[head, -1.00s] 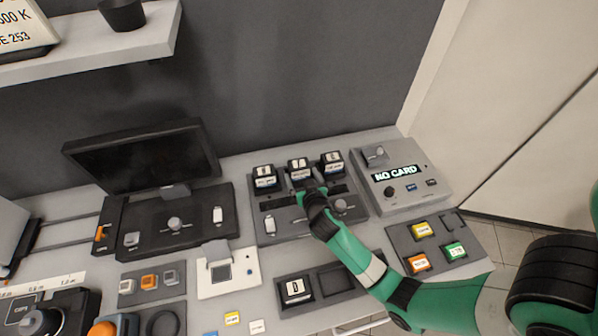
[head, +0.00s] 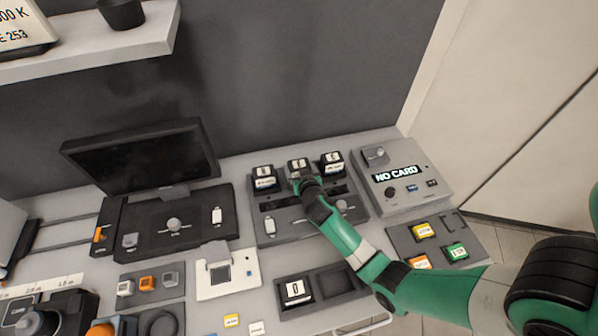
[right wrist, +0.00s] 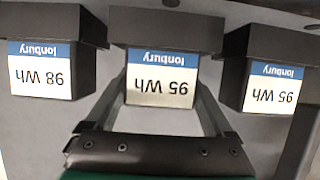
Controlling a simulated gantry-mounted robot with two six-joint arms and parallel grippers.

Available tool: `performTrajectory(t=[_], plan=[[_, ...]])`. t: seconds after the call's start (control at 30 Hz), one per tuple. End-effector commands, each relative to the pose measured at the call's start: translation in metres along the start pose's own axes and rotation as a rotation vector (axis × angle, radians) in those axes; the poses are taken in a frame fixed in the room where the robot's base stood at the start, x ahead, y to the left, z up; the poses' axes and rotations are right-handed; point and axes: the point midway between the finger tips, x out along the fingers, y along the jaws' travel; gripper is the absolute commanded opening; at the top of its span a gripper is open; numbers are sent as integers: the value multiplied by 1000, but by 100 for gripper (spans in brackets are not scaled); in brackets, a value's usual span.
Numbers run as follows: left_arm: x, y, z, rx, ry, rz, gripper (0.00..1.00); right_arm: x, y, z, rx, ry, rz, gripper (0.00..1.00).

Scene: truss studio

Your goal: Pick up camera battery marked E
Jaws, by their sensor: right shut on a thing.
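Three dark camera batteries with white labels stand in a row on the charger (head: 268,228) at the back: left battery (head: 264,178), middle battery (head: 298,164), right battery (head: 333,162). Their top letters are too small for me to read surely. My right gripper (head: 297,180) is shut on the middle battery, one finger at each side. The battery still appears at its charger place. My left gripper is out of view.
Another lettered battery (head: 296,291) lies in a dark tray in front, beside an empty recess (head: 338,281). A grey box showing NO CARD (head: 396,173) stands right of the charger. A monitor (head: 140,157) stands to the left.

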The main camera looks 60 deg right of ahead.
Motion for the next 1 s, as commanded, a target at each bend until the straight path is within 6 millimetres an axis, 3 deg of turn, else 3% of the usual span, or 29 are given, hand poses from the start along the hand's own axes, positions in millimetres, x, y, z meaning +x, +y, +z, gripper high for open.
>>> performTrajectory(t=[0.03,0.17,0.2,0.57,0.77,0.87,1.0], plan=[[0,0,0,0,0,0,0,0,0,0,0,0,0,24],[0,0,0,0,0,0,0,0,0,0,0,0,0,1],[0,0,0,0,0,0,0,0,0,0,0,0,0,0],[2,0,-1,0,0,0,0,-2,0,-6,1,5,-1,0],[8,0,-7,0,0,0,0,-11,-1,-28,3,7,-2,0],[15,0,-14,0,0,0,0,-26,5,-42,2,6,-1,0],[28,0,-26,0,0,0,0,-61,20,-65,3,6,-1,0]])
